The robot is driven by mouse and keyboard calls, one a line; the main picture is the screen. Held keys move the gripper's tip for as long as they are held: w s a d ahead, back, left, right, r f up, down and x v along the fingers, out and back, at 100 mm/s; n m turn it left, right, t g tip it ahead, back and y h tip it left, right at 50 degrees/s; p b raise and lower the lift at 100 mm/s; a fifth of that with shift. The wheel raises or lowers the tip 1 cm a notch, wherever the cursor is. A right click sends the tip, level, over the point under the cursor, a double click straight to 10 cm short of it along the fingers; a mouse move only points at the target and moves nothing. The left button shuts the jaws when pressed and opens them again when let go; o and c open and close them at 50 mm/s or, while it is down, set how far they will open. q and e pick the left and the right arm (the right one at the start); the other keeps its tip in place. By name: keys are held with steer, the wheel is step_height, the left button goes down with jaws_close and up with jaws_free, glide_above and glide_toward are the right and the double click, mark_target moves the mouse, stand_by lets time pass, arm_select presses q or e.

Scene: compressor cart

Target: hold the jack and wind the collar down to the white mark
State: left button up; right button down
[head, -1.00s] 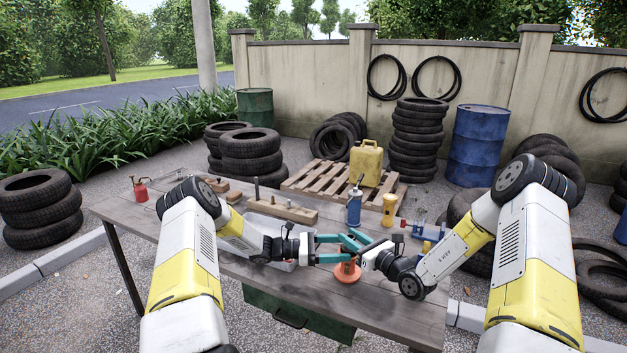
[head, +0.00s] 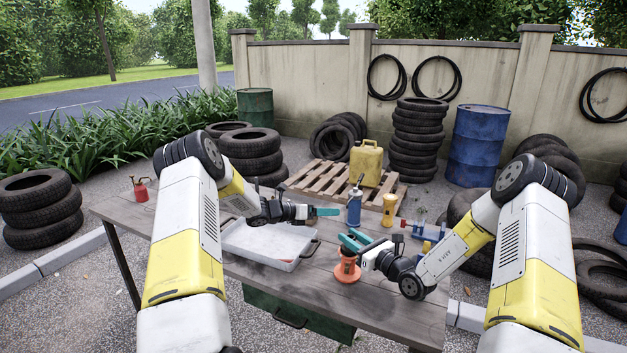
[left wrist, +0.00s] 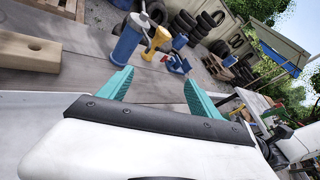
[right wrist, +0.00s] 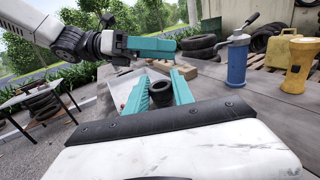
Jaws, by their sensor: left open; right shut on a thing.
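The orange jack (head: 347,272) stands upright on the table near the front edge, on a wide round base. My right gripper (head: 352,243) is shut on its upper part. In the right wrist view a dark round piece (right wrist: 162,88) shows between the teal fingers; I cannot tell whether it is the collar or the screw top. The white mark is not visible. My left gripper (head: 326,211) is open and empty, above and to the left of the jack, apart from it. It also shows in the right wrist view (right wrist: 160,45).
A pale tray (head: 262,262) with handles lies left of the jack. A blue jack-like bottle (head: 354,208), a yellow torch-like object (head: 389,210) and a blue tool (head: 428,231) stand behind it. A red oil can (head: 140,189) is at the far left.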

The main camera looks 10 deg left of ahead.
arm_select(q)
steer(key=w+a+r+n+t+y, duration=0.15)
steer(key=a+r+n+y, duration=0.35)
steer(key=r+n+y, duration=0.95)
steer(key=s+d+r+n+g+h, duration=0.1)
steer(key=s+d+r+n+g, duration=0.1)
steer(key=s+n, duration=0.7)
steer(key=s+d+r+n+g+h, duration=0.2)
steer(key=s+r+n+g, duration=0.2)
steer(key=s+n, duration=0.5)
steer(key=s, duration=0.2)
steer(key=shift+s+g, duration=0.35)
steer(key=shift+n, duration=0.35)
